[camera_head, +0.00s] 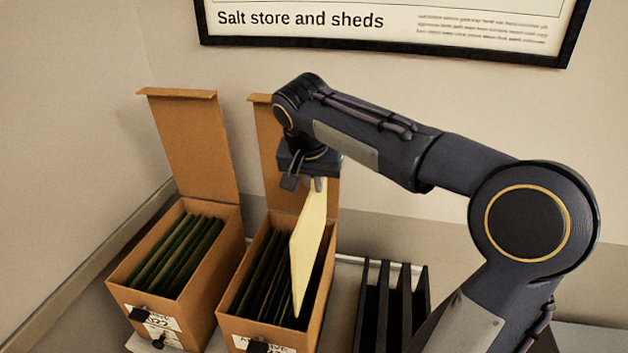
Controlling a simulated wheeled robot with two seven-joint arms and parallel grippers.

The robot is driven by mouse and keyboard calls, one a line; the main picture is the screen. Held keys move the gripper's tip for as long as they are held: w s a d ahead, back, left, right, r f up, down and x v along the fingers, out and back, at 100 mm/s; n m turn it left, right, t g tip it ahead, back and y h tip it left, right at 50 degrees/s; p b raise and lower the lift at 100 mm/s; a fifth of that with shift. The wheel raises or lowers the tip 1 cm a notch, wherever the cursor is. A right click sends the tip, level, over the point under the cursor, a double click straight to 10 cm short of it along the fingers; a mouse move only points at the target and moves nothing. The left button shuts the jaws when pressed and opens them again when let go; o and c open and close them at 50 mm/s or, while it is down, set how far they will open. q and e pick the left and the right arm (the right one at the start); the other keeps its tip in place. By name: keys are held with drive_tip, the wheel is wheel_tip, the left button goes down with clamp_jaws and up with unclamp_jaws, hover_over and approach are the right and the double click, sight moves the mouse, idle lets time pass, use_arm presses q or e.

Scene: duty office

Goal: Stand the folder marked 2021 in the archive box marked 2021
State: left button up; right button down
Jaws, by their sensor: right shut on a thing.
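A pale yellow folder (308,245) hangs upright from my right gripper (316,183), which is shut on its upper edge. No year mark on the folder is readable. The folder is over the open mouth of the right-hand archive box (321,310), toward its right side, beside dark folders. I cannot tell how far its lower edge is inside. This box's label (285,346) is partly hidden and cut off, so its year is unreadable. The left-hand archive box (192,285) has a partly covered label (160,318) that seems to end in 22. My left gripper is out of view.
Both boxes have raised lids (190,140) behind them and hold several dark green folders (180,252). A black slotted rack (388,305) stands right of the boxes, close to my right arm. A wall with a framed sign (300,20) is behind.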

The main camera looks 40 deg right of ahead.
wheel_tip(320, 180, down, 24)
drive_tip(key=b, duration=1.9)
idle(0.7)
drive_tip(key=shift+r, duration=0.1)
drive_tip(key=c, duration=1.5)
unclamp_jaws()
drive_tip(key=shift+d, duration=0.1)
